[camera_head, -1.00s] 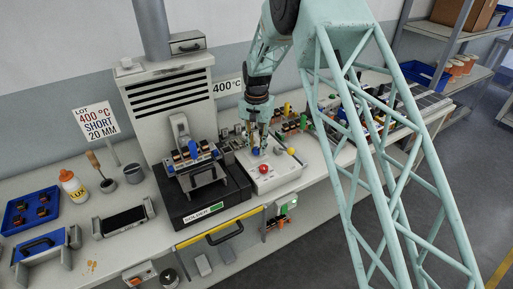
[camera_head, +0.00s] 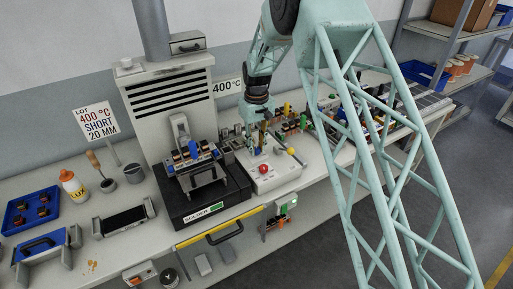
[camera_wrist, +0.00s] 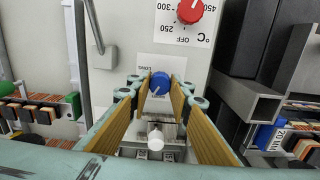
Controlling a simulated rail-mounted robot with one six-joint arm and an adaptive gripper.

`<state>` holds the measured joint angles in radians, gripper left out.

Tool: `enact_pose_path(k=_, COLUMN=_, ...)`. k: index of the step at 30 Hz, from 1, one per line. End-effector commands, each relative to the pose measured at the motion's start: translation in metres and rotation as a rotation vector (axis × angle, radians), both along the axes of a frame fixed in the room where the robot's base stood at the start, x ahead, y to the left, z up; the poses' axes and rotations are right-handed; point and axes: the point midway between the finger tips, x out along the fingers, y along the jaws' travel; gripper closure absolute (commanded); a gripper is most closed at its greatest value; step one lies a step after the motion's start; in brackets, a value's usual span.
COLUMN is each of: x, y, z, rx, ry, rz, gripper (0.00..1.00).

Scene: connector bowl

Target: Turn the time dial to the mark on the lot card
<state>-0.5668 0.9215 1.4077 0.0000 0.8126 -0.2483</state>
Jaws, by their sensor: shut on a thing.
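The blue time dial (camera_wrist: 160,83) shows in the wrist view between the fingertips of my gripper (camera_wrist: 160,88), which is shut on it. Its white pointer line slants toward the lower left of the picture. The label behind it reads LONG; the other marks are hidden. In the head view my gripper (camera_head: 258,148) is down at the white control box (camera_head: 284,177) and covers most of the dial. The lot card (camera_head: 97,121) stands at the left and reads 400 °C, SHORT, 20 MM.
A red temperature dial (camera_wrist: 190,10) sits beside the blue one, and a white-tipped lever (camera_wrist: 155,138) lies between my fingers in the wrist view. The solder pot (camera_head: 203,207) with its fixture stands left of the box. Racks with coloured parts stand close behind and right.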

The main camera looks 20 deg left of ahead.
Motion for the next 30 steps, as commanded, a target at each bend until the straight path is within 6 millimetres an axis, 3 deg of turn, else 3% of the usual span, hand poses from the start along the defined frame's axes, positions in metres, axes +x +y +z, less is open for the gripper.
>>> enact_pose_path(k=16, x=0.0008, y=0.0003, z=0.0010, rx=0.001, ry=-0.002, rz=0.401, gripper=0.92)
enact_pose_path(k=30, x=0.0009, y=0.0002, z=0.0009, rx=0.001, ry=-0.002, rz=0.525, gripper=0.92)
